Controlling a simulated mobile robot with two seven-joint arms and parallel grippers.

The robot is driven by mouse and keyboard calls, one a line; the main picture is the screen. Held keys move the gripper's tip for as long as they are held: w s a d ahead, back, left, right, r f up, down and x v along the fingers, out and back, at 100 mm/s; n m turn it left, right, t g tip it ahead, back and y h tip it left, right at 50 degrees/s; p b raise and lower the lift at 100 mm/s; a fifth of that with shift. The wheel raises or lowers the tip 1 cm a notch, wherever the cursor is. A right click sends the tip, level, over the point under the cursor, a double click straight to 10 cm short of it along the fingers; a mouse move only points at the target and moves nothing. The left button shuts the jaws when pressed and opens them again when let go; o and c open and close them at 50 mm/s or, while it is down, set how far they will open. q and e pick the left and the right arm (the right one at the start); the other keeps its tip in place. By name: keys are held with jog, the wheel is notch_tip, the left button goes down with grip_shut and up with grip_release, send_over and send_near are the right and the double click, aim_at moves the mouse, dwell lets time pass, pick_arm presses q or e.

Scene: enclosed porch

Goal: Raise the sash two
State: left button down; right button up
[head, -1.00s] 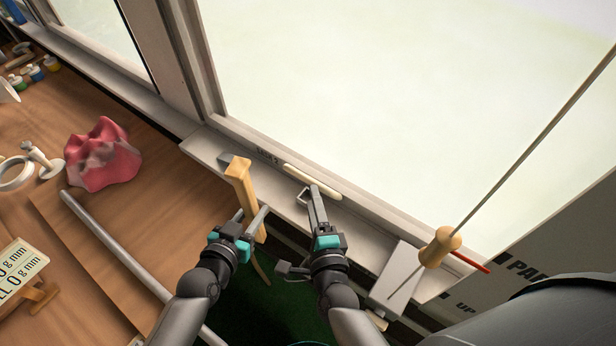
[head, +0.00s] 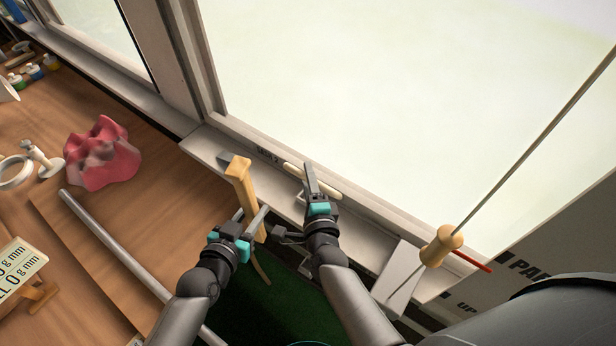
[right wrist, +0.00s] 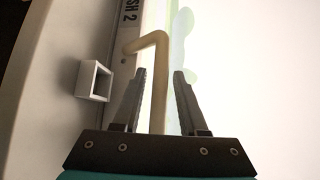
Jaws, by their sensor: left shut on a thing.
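The sash is the large window pane (head: 370,90) with a pale frame along its bottom. Its cream bar handle (head: 328,187) is on the bottom rail, and the label ending "SH 2" (right wrist: 129,12) shows beside it in the right wrist view. My right gripper (head: 310,172) is at this handle. In the right wrist view the handle (right wrist: 158,85) appears between its two spread fingers (right wrist: 158,88), with gaps on both sides. My left gripper (head: 252,216) is shut on an upright wooden piece (head: 240,180) with a bent top, left of the handle.
A wooden cord pull (head: 440,246) hangs at the right near a pale block (head: 400,272) and a red stick (head: 472,261). A small white square bracket (right wrist: 94,81) stands beside the handle. The bench (head: 130,215) at left holds a pink lump (head: 100,155) and a metal tube (head: 110,245).

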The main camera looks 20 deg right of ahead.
grip_shut()
dwell(1.1)
